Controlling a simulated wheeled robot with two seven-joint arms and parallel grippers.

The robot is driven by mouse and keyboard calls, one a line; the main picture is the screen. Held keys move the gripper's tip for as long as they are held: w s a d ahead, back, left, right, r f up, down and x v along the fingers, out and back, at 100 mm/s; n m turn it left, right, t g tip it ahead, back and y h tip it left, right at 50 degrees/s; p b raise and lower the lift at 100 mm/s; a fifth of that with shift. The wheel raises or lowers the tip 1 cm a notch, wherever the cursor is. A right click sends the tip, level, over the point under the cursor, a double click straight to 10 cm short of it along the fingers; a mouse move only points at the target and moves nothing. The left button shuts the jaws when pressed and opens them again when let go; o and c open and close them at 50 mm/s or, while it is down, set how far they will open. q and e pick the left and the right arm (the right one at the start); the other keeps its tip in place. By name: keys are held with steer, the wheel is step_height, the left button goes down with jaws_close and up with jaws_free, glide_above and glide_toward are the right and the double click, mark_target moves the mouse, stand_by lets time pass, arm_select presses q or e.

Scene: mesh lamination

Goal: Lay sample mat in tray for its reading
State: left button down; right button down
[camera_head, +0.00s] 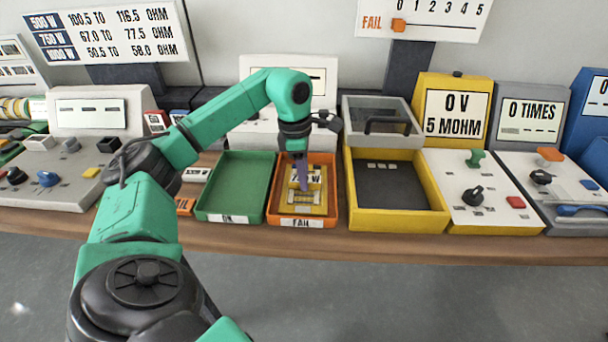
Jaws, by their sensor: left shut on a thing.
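The sample mat (316,208) is a yellow piece with a white label that reads in part "W". It lies inside or just over the orange tray (331,211), which carries a "FAIL" label on its front. My left gripper (303,184) reaches down from above into this tray and is shut on the mat, covering part of its label. I cannot tell whether the mat rests fully on the tray floor. The green tray (257,166) to the left, labelled "OK", is empty. My right gripper is not in view.
A yellow box (441,205) with a dark bed and raised lid (402,138) stands right of the orange tray. A yellow meter (453,113) reads "0 V 5 MOHM". A counter (529,113) reads "0 TIMES". Control panels (468,192) fill the right side of the bench.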

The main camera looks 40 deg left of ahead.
arm_select(q)
steer(key=c, duration=0.5)
jaws_free()
steer(key=shift+f, duration=0.1)
steer(key=r+p, duration=0.1)
steer(key=r, duration=0.3)
steer(key=r+p, duration=0.1)
steer(key=r, duration=0.3)
steer(key=s+a+r+p, duration=0.1)
steer(key=r, duration=0.3)
steer(key=shift+r, duration=0.1)
